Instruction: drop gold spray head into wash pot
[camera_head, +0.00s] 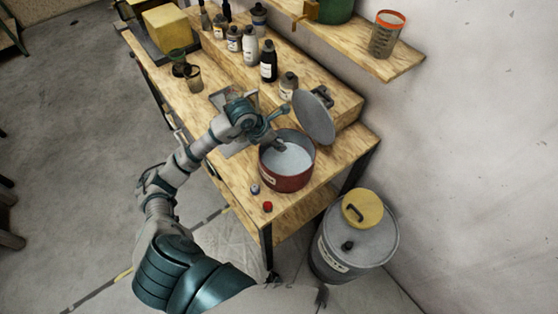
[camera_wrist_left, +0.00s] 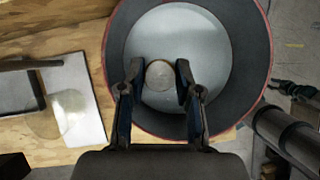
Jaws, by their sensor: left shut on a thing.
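The wash pot (camera_head: 293,183) is a round dark-red pot with a dark inside and pale liquid, standing near the front end of the wooden bench. It fills the upper part of the left wrist view (camera_wrist_left: 256,75). My left gripper (camera_head: 279,144) reaches over the pot from its left side. In the left wrist view, its two fingers (camera_wrist_left: 159,77) are shut on a small round pale-gold thing, the spray head (camera_wrist_left: 159,75). The spray head shows against the liquid; its height above the liquid is unclear. In the head view the gripper hides it.
A grey round lid (camera_head: 314,117) stands tilted behind the pot. A red cap (camera_head: 267,206) and a small pale cap (camera_head: 255,188) lie in front-left. Several bottles (camera_head: 268,62) stand on the raised shelf. A grey drum (camera_head: 361,250) stands right of the bench.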

